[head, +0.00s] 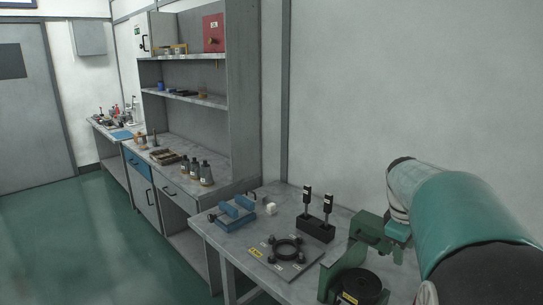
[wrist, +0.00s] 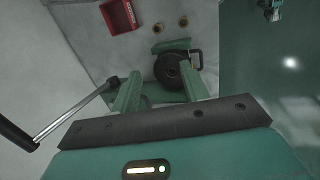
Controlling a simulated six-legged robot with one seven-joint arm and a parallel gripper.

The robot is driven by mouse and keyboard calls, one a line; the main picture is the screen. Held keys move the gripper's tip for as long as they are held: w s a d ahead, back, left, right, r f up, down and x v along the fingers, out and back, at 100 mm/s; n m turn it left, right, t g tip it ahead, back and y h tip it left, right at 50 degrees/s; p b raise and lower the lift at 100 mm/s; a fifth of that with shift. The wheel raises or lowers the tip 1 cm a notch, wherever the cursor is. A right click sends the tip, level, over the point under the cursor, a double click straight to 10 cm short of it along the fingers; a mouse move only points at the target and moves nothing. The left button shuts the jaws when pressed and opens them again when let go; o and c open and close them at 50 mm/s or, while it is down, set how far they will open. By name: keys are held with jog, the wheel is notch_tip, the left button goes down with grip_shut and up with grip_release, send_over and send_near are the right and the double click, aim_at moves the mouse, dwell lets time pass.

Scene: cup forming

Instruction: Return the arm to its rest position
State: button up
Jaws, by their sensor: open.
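My gripper (wrist: 160,76) shows in the wrist view with its two green fingers spread wide apart and nothing held between them. Beyond the fingertips is a green press (wrist: 172,46) with a black round part (wrist: 168,69); I cannot tell the exact gap to it. In the head view my teal arm reaches in from the right edge over the table's right end. The green press (head: 369,229) stands there beside and partly behind my arm. My gripper's fingers cannot be made out in the head view.
The grey table (head: 228,239) holds a blue fixture (head: 236,213), a black stand with two upright posts (head: 316,231) and a plate with a black ring (head: 287,250). A metal lever (wrist: 75,117) and red bin (wrist: 119,16) show in the wrist view. Green floor (head: 90,250) is clear at left.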

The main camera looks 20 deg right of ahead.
jog(key=s+a+r+m+t+y, duration=0.1)
jog(key=a, duration=0.8)
jog(key=s+a+r+m+t, duration=0.1)
jog(key=s+a+t, duration=0.1)
jog(key=a, duration=0.7)
jog(key=s+a+f+m+t+y, duration=0.2)
jog(key=s+a, duration=0.6)
jog(key=a, duration=0.6)
jog(key=shift+s+f+m, duration=0.35)
jog(key=shift+f+m, duration=0.15)
jog(key=shift+f, duration=0.2)
jog(key=shift+c, duration=1)
jog(key=shift+d, duration=0.2)
